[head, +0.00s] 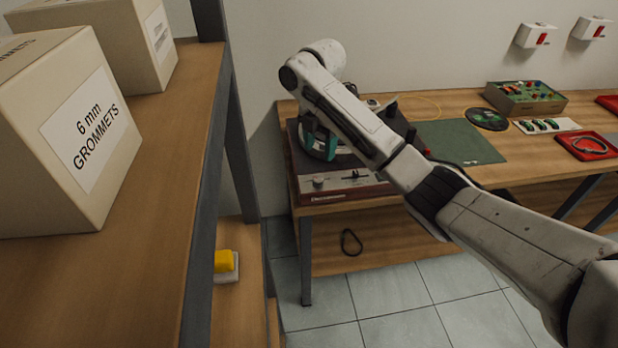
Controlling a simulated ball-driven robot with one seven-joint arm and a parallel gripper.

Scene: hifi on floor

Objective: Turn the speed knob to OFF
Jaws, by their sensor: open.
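A turntable-like device (345,187) with a brownish-red front panel stands at the left end of the workbench. A small pale round knob (318,182) sits at the left of that panel; its pointer and markings are too small to read. A slider-like control (354,175) lies to its right. My arm crosses the view from lower right and hides much of the device's top. My gripper (320,138) shows partly behind the forearm as dark parts with teal fingers, open, above the device and apart from the knob. I see nothing held in it.
The wooden workbench (450,110) carries a green mat (460,142), a dark disc (489,118), a green component box (525,97) and a red tray (588,146). A shelf with grommet boxes (85,130) stands close on the left. Tiled floor (395,290) is clear before the bench.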

